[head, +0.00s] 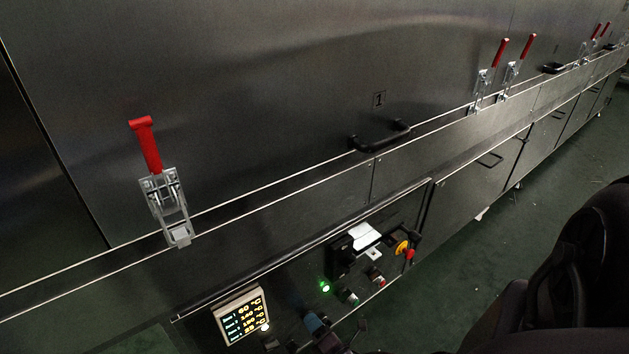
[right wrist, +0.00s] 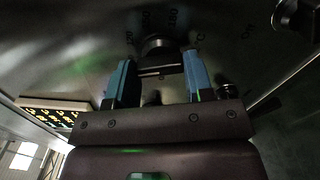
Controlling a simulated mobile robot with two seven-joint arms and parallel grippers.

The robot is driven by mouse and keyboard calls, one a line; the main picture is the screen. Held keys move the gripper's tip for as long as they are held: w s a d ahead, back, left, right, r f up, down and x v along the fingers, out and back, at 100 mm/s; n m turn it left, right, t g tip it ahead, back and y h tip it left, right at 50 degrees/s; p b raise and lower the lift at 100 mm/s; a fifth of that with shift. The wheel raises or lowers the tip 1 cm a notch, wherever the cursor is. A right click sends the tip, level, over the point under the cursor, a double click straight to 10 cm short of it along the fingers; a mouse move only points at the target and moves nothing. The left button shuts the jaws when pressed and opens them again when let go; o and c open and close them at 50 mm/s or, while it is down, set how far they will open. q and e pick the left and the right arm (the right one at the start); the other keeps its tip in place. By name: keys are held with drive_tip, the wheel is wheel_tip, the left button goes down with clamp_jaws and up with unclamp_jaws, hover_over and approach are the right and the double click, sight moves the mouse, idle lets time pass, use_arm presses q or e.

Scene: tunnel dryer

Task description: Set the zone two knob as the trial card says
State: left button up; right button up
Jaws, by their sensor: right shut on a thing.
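My right gripper (head: 318,328) is at the bottom edge of the head view, against the control panel. In the right wrist view its two blue fingers (right wrist: 158,82) stand on either side of a dark round knob (right wrist: 157,50), shut on it. Which zone the knob belongs to cannot be told. A lit temperature display (head: 241,316) with several yellow lines is left of the gripper. A white card or paper (head: 365,236) sits at a black holder higher on the panel; its writing is unreadable. My left gripper is out of view.
A green lamp (head: 325,288), small buttons (head: 351,298) and a red and yellow switch (head: 404,249) are right of the gripper. Red-handled clamps (head: 146,147) and a black door handle (head: 381,136) stick out above. Green floor (head: 470,235) lies open to the right.

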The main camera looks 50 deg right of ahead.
drive_tip(key=shift+n, duration=0.3)
drive_tip(key=o, duration=0.9)
drive_tip(key=shift+s, duration=0.1)
